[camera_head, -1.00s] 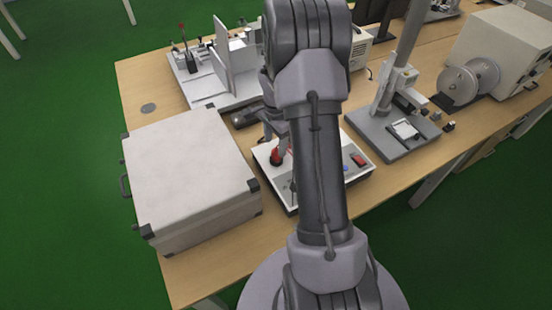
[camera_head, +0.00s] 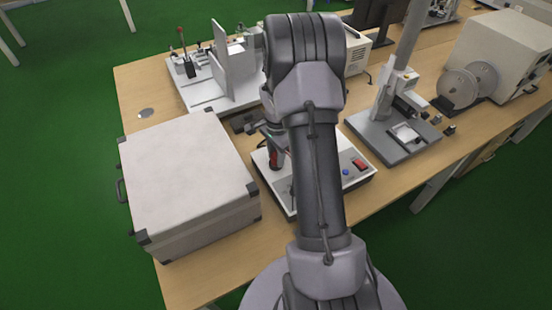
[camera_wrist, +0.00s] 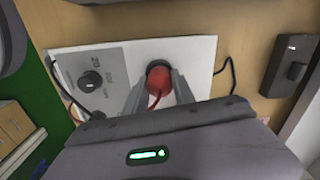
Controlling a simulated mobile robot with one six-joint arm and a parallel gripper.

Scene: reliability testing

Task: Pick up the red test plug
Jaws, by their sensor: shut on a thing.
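The red test plug (camera_wrist: 159,82) shows in the wrist view with a red cable, between the fingers of my gripper (camera_wrist: 160,93). The fingers are shut on it, one on each side. It is over the white panel (camera_wrist: 199,53) of the test box; I cannot tell whether it is still seated in its socket. In the head view a small part of the red plug (camera_head: 273,158) shows under my gripper (camera_head: 273,163), above the test box (camera_head: 360,180). My arm hides much of the box.
A large grey case (camera_head: 185,175) stands close on the left. A press stand (camera_head: 395,140) is on the right, and a white fixture (camera_head: 205,90) is behind. A black knob (camera_wrist: 90,80) is on the box panel. Bare table lies in front.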

